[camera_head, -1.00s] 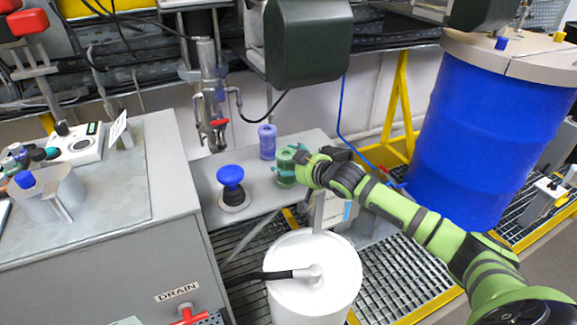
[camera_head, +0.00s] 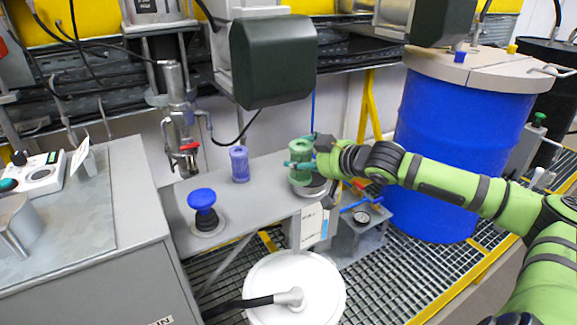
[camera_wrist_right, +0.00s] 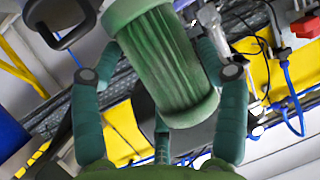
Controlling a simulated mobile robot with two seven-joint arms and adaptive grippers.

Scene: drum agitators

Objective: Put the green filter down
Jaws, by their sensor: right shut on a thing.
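The green filter (camera_head: 300,165) is a ribbed cylinder, held roughly upright at the right end of the grey shelf (camera_head: 262,192). My right gripper (camera_head: 303,163) is shut on it from the right. In the right wrist view the filter (camera_wrist_right: 165,62) shows large, tilted, with the teal fingers on both sides of it. A grey round bowl (camera_head: 313,189) shows just below the filter. I cannot tell whether the filter touches it. A purple-blue filter (camera_head: 239,165) stands on the shelf to the left. My left gripper is not in view.
A blue mushroom knob (camera_head: 202,199) stands on the shelf's front left. A dark green box (camera_head: 272,62) hangs above. A large blue drum (camera_head: 445,150) is on the right. A white lidded container (camera_head: 293,285) and a gauge unit (camera_head: 360,222) stand below. The shelf between the filters is clear.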

